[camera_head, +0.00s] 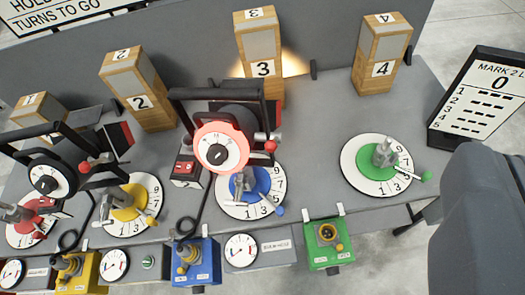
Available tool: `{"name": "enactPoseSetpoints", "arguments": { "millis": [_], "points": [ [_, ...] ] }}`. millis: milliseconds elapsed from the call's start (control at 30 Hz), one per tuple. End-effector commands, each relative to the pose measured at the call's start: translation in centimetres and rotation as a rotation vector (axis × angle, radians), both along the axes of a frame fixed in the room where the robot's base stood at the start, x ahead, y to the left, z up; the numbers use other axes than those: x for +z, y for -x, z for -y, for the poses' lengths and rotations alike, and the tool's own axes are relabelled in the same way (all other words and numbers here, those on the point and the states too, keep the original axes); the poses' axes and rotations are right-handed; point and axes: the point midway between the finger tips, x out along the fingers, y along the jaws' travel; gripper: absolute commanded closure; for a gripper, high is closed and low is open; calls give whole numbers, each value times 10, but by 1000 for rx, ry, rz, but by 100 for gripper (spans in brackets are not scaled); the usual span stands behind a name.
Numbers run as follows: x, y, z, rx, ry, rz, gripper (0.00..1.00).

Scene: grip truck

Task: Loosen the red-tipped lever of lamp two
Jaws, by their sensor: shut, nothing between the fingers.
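Two black-framed lamps stand on the grey table. The centre lamp (221,147) has a glowing red rim around a white dial face, and a red-tipped lever (270,146) sticks out at its right side. The left lamp (48,178) has a dark rim around a white face, with a red-tipped lever (84,167) at its right. My gripper does not show.
Wooden blocks numbered 1 to 4 stand behind, including block three (262,65) and block four (383,60). A scoreboard (490,100) stands right. Coloured boxes and gauges (242,250) line the front edge.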

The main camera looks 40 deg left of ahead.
Motion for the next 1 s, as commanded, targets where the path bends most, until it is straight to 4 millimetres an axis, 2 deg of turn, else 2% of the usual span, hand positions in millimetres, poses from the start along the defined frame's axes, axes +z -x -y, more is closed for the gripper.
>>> {"name": "enactPoseSetpoints", "arguments": {
  "millis": [33, 300, 467, 600, 800, 1000],
  "points": [
    [-4, -17, -20, 10, 22, -45, 100],
    [-63, -79, -93, 102, 127, -293, 100],
    [-104, -99, -139, 170, 186, -427, 100],
    [-134, -106, -168, 219, 225, -515, 100],
    [-153, -108, -187, 254, 250, -565, 100],
    [-171, -118, -189, 256, 253, -576, 100]
  ]
}}
